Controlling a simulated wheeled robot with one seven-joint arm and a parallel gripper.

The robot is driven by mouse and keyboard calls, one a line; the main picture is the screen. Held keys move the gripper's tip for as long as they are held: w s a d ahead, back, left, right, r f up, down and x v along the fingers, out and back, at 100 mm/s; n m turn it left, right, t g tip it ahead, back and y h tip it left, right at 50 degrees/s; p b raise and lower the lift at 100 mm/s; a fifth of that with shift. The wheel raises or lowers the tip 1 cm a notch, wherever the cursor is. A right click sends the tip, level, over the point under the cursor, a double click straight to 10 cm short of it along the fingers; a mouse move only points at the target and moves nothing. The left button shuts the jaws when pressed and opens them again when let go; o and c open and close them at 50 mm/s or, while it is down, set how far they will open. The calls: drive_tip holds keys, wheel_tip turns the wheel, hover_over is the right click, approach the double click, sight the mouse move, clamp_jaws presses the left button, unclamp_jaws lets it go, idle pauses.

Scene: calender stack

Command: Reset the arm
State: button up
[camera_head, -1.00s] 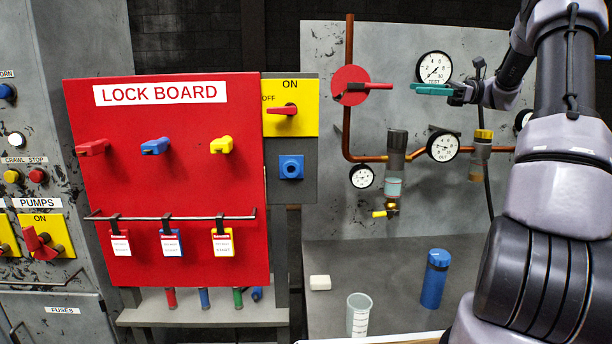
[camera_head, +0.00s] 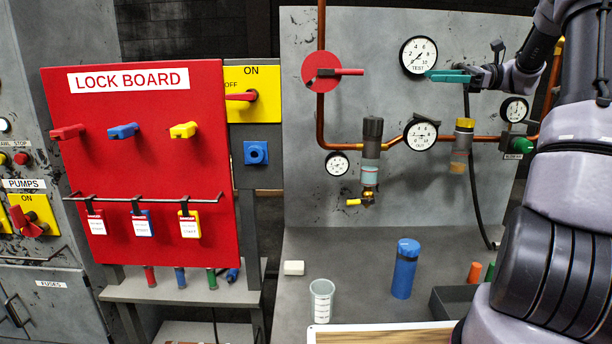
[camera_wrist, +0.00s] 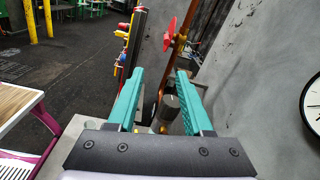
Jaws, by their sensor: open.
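My gripper (camera_head: 450,76) is at the upper right in the head view, raised in front of the grey panel, just below the TEST gauge (camera_head: 419,56). In the wrist view its two teal fingers (camera_wrist: 158,100) stand apart with nothing between them held. Beyond them, the red valve handle (camera_wrist: 171,33) on the copper pipe and a dark filter cylinder (camera_wrist: 169,108) show at a distance. My arm covers the right edge of the head view.
The red lock board (camera_head: 150,170) with hanging tags stands at left. On the grey bench are a clear measuring cup (camera_head: 321,300), a white block (camera_head: 293,268), a blue bottle (camera_head: 405,268) and a dark tray (camera_head: 450,302). The OUT gauge (camera_head: 420,134) is on the panel.

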drive_tip(key=s+a+f+n+g+h, duration=0.1)
drive_tip(key=s+a+n+h, duration=0.25)
drive_tip(key=s+a, duration=0.3)
drive_tip(key=s+a+f+n+h, duration=0.2)
drive_tip(key=s+a+h, duration=0.3)
drive_tip(key=s, duration=0.2)
drive_tip(key=s+d+f+n+t+h, duration=0.1)
drive_tip(key=s+f+n+t+h, duration=0.2)
drive_tip(key=s, duration=1.1)
drive_tip(key=n+t+h, duration=0.3)
drive_tip(key=t+h, duration=0.1)
drive_tip(key=shift+d, duration=0.3)
